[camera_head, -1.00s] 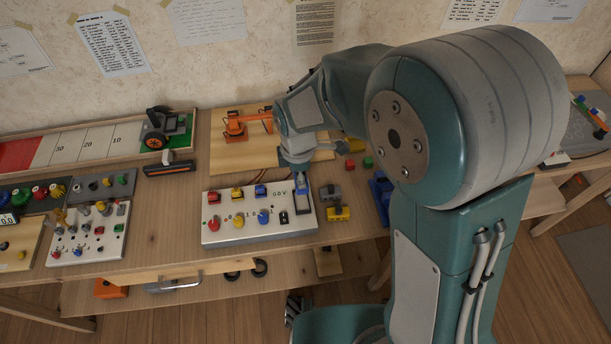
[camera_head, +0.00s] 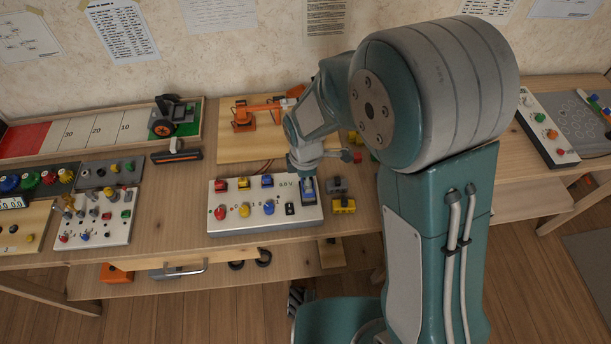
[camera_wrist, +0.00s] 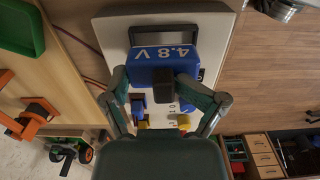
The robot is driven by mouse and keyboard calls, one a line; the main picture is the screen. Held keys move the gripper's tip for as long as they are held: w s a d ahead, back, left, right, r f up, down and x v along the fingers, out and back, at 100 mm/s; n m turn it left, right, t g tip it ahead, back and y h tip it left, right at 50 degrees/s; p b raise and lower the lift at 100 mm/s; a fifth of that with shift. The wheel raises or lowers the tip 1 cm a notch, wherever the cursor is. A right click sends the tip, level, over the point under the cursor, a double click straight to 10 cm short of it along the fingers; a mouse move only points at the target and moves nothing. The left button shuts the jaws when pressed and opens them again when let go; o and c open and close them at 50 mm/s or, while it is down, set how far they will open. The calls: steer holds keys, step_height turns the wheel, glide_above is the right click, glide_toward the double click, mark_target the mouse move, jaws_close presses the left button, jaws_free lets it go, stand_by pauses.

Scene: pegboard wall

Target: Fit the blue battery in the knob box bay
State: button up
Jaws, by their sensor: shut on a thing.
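The white knob box (camera_head: 312,216) lies on the bench with rows of red, yellow and blue knobs. The blue battery (camera_head: 308,188) is at the right end of the box, over the bay area. In the wrist view the battery (camera_wrist: 165,55) shows a "4.8 V" label and a black block on its near side. My gripper (camera_head: 306,174) is above the battery. In the wrist view my gripper (camera_wrist: 164,86) has its fingers on both sides of the black block, shut on the battery.
Grey and yellow blocks (camera_head: 343,205) stand close right of the box. An orange toy arm (camera_head: 243,120) on a wooden board is behind it. A white panel with pegs and knobs (camera_head: 97,220) lies to the left. Bare bench separates that panel from the box.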

stand_by(0.3)
jaws_close()
steer(key=shift+r, duration=0.1)
steer(key=shift+r, duration=1.5)
steer(key=shift+s+f, duration=0.1)
steer(key=shift+f, duration=1.35)
stand_by(1.9)
steer(key=o, duration=0.6)
jaws_free()
